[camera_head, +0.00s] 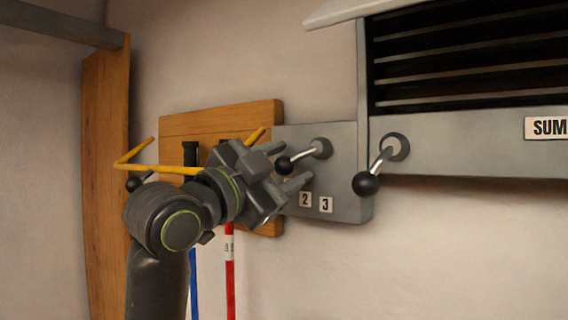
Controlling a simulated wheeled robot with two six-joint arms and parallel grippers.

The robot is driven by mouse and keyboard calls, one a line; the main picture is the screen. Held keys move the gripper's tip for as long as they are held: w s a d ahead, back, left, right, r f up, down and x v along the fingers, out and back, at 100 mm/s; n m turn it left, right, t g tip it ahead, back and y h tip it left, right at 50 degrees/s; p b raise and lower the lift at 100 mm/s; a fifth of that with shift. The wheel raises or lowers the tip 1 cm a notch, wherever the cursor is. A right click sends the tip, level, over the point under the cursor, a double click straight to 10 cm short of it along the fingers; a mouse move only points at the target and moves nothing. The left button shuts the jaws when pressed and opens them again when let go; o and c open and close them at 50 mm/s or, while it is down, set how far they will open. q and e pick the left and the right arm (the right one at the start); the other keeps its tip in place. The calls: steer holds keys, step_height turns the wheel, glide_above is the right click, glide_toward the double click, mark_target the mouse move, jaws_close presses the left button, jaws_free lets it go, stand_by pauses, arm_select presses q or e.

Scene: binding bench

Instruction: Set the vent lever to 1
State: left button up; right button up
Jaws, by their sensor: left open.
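A lever (303,156) with a black ball knob (284,165) sticks out from a grey plate (350,148) on the wall. Its rod points left and slightly down from a round pivot. Labels 2 (305,199) and 3 (326,205) show low on the plate; no 1 shows, as my gripper hides the plate's left part. My left gripper (285,166) is open, its two fingers above and below the knob. I cannot tell whether they touch it. My right gripper is not in view.
A second black-knobbed lever (380,166) sits right of the plate, under a louvred vent (465,55) with a partly cut-off "SUM" label (547,128). A wooden board (225,115), yellow rod (160,169), and blue and red strips hang behind my arm.

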arm_select(q)
steer(key=c, duration=0.9)
steer(key=shift+s+d+f+n+t+b, duration=0.1)
steer(key=shift+f+n+t+b, duration=0.25)
steer(key=shift+n+b, duration=0.35)
steer(key=shift+s+d+f+n+t+y+b, duration=0.1)
steer(key=shift+d+n+t+y+b, duration=0.15)
steer(key=shift+n, duration=0.4)
steer(key=shift+s+f+n+t+y+b, duration=0.1)
steer(key=shift+n+y+b, duration=0.25)
steer(key=shift+n, duration=0.3)
steer(key=o, duration=0.9)
steer(key=shift+a, duration=0.1)
